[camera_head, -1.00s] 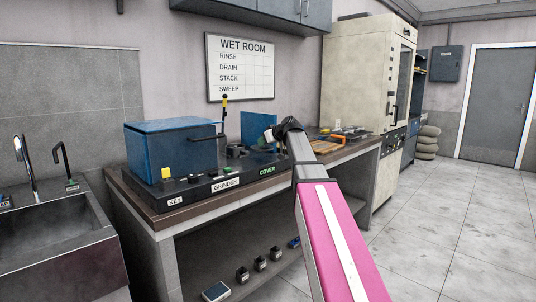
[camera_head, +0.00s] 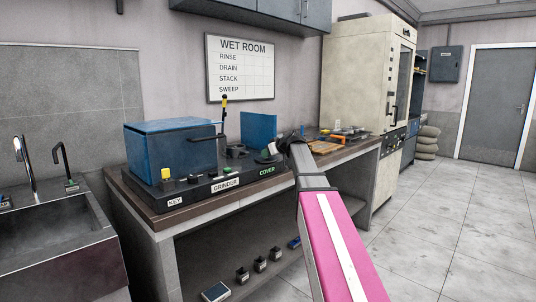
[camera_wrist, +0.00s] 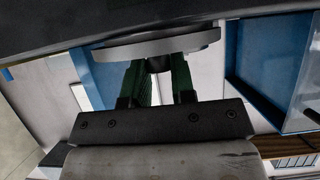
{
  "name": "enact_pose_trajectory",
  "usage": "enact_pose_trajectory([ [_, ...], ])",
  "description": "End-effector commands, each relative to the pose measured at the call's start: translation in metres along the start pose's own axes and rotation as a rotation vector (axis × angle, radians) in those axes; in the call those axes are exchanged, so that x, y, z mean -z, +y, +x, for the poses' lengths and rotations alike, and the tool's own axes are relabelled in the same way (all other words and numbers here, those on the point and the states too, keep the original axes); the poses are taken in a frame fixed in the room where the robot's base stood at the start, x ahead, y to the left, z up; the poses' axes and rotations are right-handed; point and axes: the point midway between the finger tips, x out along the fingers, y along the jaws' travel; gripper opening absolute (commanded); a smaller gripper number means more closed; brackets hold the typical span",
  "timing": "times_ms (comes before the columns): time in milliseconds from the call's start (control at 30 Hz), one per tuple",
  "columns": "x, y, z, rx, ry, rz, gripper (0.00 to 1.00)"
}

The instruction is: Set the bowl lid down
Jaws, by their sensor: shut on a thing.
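The bowl lid shows in the wrist view as a round grey disc (camera_wrist: 160,45). My gripper (camera_wrist: 155,68) has green fingers closed on the short knob of the lid. In the head view my gripper (camera_head: 274,148) is low over the bench, just behind the green COVER label (camera_head: 267,170). The lid is small and partly hidden there, and I cannot tell whether it touches the surface beneath it.
The grinder base (camera_head: 225,184) and large blue box (camera_head: 172,150) stand to the left. A blue upright panel (camera_head: 258,130) is behind my gripper. Orange-handled items (camera_head: 338,138) lie to the right. A sink (camera_head: 55,240) is at the far left.

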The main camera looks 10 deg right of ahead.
Motion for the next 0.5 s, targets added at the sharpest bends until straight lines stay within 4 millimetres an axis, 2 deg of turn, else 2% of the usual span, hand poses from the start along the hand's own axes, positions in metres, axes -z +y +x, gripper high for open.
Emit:
enact_pose_trajectory([
  [33,-0.0010,-0.0001,0.0005,0.000,0.000,0.000,0.27],
  [100,-0.0006,0.0000,0.0003,0.000,0.000,0.000,0.49],
  [500,0.0015,-0.0002,-0.0051,-0.001,0.000,0.000,0.49],
])
